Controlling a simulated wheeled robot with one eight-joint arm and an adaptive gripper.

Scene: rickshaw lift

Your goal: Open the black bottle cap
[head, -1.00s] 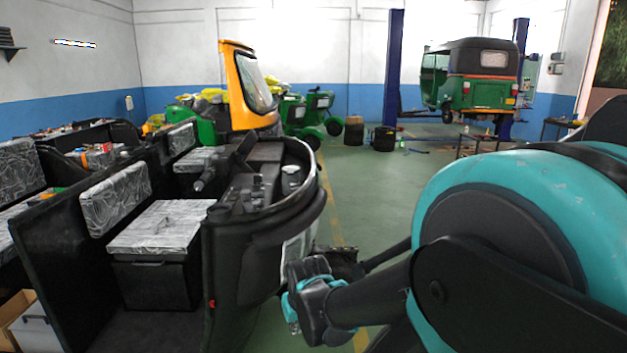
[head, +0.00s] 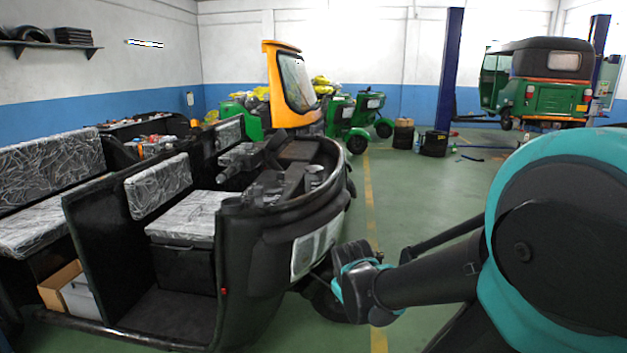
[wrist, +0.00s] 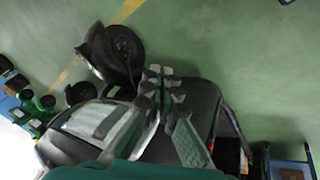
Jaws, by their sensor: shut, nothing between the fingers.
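I cannot make out a black bottle cap in either view. A small greyish cylinder (head: 314,176) stands on the dash of the dark, open rickshaw (head: 255,255) in the head view; I cannot tell whether it is a bottle. My gripper's fingers (wrist: 162,75) show in the wrist view, close together with nothing seen between them, in front of the rickshaw's body. In the head view my wrist is outside the rickshaw, to the right of its front, and the fingertips are hard to make out.
The rickshaw's front wheel (wrist: 124,46) shows in the wrist view. Seats (head: 190,215) fill the rickshaw's left side. A yellow-framed cab (head: 295,85) and green vehicles stand behind. A green rickshaw (head: 545,95) is at the back right by a blue post (head: 449,70). Green floor is open in the middle.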

